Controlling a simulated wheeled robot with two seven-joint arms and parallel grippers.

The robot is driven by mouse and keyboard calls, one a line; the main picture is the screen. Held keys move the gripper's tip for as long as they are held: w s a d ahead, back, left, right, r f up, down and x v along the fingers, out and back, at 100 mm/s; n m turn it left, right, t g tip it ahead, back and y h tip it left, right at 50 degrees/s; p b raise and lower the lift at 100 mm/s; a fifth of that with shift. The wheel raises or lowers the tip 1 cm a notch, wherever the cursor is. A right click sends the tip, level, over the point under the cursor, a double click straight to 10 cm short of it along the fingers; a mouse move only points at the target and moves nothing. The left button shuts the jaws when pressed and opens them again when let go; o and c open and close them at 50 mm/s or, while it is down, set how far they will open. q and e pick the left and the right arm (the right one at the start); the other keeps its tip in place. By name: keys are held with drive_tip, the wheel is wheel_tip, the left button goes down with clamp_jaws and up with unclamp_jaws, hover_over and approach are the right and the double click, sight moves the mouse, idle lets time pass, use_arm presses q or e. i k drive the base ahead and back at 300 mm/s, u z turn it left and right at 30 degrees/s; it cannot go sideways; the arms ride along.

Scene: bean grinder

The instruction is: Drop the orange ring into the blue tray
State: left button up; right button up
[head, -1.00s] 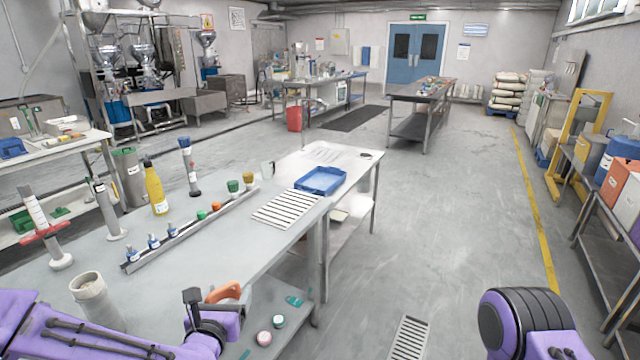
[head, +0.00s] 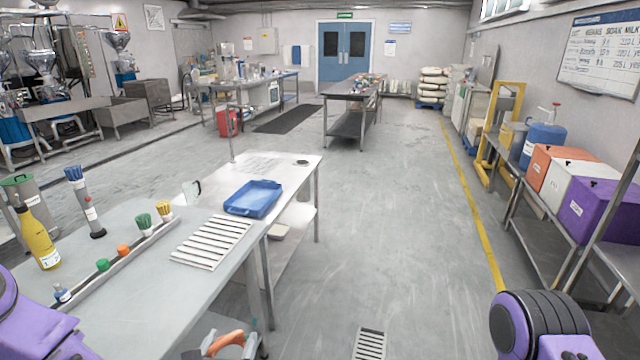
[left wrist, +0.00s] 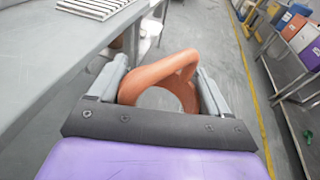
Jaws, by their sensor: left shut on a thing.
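The orange ring (head: 228,341) is at the bottom of the head view, beside the front edge of the steel table. My left gripper (head: 226,350) is shut on it, partly cut off by the picture's lower edge. In the left wrist view, the ring (left wrist: 160,76) sits between the two grey fingers of my left gripper (left wrist: 160,88), tilted. The blue tray (head: 254,199) lies empty on the table's far part, farther away than the gripper. My right gripper is out of view.
A white slatted rack (head: 211,240) lies on the table in front of the tray. A rail with brushes (head: 120,262) runs left of it. A yellow bottle (head: 38,235) stands at far left.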

sight(251, 201)
drive_tip(key=z, duration=0.45)
drive_tip(key=i, duration=2.1)
drive_tip(key=u, duration=0.85)
drive_tip(key=i, duration=1.6)
drive_tip(key=u, duration=1)
